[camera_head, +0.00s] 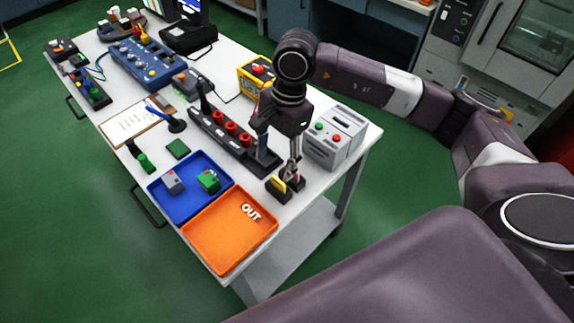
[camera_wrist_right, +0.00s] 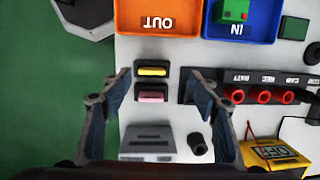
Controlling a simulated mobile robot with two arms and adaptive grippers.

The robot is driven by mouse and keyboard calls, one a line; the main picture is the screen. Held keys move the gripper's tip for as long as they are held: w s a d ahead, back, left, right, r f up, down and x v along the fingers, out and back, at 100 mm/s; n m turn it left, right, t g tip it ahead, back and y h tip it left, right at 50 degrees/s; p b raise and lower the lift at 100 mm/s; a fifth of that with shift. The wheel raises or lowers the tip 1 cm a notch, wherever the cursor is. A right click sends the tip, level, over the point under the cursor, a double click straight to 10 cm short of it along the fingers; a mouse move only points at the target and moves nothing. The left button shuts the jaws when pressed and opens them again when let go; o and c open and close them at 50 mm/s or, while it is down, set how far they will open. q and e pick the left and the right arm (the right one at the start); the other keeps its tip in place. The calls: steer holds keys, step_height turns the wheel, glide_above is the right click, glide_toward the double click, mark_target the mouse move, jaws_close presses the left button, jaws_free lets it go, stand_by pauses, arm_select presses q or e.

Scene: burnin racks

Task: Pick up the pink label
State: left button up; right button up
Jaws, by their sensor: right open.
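The pink label (camera_wrist_right: 153,96) lies in a small dark holder on the white table, seen in the wrist view. In the head view it is mostly hidden behind my right gripper's fingers. A yellow label (camera_wrist_right: 153,71) sits in a matching holder beside it, also seen in the head view (camera_head: 278,186). My right gripper (camera_wrist_right: 165,96) is open and points down above the holders. In the wrist view its fingers stand on either side of the pink label, apart from it. In the head view the right gripper (camera_head: 293,165) hangs over the table's near right corner. My left gripper is not in view.
An orange OUT tray (camera_head: 222,263) and a blue IN tray (camera_head: 160,202) stand close by. A black rack with red sockets (camera_head: 218,130) and a grey box with buttons (camera_head: 322,155) flank the holders. A yellow meter (camera_head: 250,82) stands further back.

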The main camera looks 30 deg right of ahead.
steer(key=w+d+h, duration=0.1)
steer(key=d+h, duration=0.1)
steer(key=d, duration=0.3)
steer(key=f+p, duration=0.1)
steer(key=f, duration=0.2)
steer(key=f+p, duration=0.2)
steer(key=f, duration=0.1)
steer(key=shift+s+a+f, duration=0.1)
steer(key=shift+s, duration=0.1)
steer(key=shift+f, duration=0.3)
steer(key=shift+c, duration=0.4)
steer(key=c, duration=0.9)
steer(key=shift+w, duration=0.1)
